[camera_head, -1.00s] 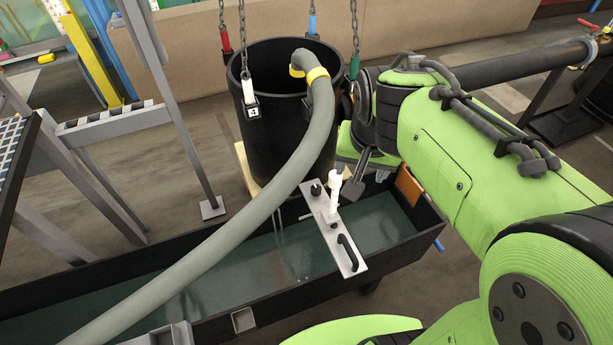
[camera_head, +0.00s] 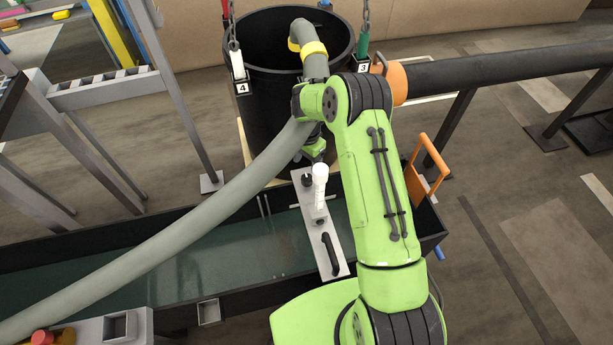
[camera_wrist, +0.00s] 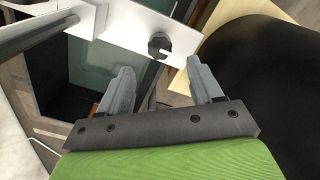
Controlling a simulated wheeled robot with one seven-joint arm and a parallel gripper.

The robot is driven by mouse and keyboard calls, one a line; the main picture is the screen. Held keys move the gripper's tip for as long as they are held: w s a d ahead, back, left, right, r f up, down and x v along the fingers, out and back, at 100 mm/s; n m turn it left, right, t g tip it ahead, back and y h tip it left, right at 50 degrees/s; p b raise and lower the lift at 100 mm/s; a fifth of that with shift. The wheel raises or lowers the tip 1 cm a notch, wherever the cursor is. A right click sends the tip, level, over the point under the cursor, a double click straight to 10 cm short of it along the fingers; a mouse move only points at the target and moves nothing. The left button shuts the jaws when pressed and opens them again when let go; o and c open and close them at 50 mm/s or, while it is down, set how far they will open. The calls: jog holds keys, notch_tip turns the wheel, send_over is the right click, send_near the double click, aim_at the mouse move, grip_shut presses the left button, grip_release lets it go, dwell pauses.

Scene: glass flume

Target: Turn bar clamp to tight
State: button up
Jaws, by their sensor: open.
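A pale metal bar (camera_head: 318,232) lies across the flume. A black knob (camera_head: 307,180), which looks like the bar clamp, sits near its far end. A white upright fitting (camera_head: 319,190) and a black handle (camera_head: 329,254) are also on the bar. In the wrist view the knob (camera_wrist: 159,45) is beyond my gripper (camera_wrist: 160,82), roughly between the lines of its two fingers. My gripper is open and empty, and the knob is apart from both fingertips. In the head view my gripper is mostly hidden by my wrist. I cannot tell how tight the knob is.
The flume (camera_head: 190,265) holds greenish water. A black barrel (camera_head: 265,115) stands close behind the bar's far end, also filling the right of the wrist view (camera_wrist: 270,90). A grey hose (camera_head: 210,235) runs over the flume. An orange gate (camera_head: 418,180) is at its right end.

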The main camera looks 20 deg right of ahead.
aim_at(307, 178)
notch_tip(307, 178, down, 7)
jog(key=shift+f+b, duration=0.2)
jog(key=shift+b, duration=0.4)
jog(key=c, duration=1)
